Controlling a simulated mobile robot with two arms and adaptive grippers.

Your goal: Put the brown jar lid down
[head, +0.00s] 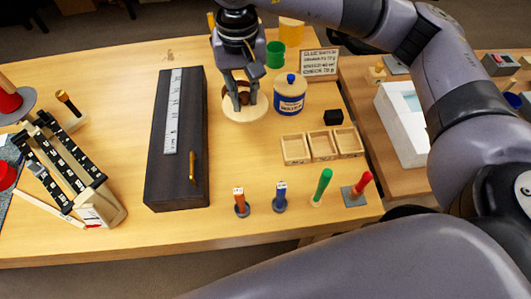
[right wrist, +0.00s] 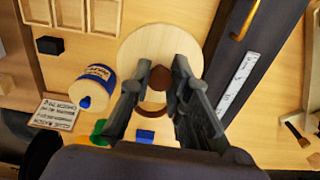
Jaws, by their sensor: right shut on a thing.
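My right gripper (head: 241,101) is shut on the brown jar lid (head: 238,97), over a pale round wooden disc (head: 237,115). In the right wrist view the brown lid (right wrist: 160,77) shows between the two fingers of the gripper (right wrist: 156,78), with the round disc (right wrist: 150,42) around and behind it. A brown curved edge (right wrist: 152,111) also shows between the fingers. The fingers hide part of the lid. I cannot tell whether the lid touches the disc. My left gripper is not in view.
A blue-labelled jar (head: 289,97) stands right of the disc, and a dark long case (head: 180,140) lies to its left. A wooden three-part tray (head: 322,146), a black block (head: 333,117), a green cup (head: 275,54) and a sign (head: 319,64) are close by.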

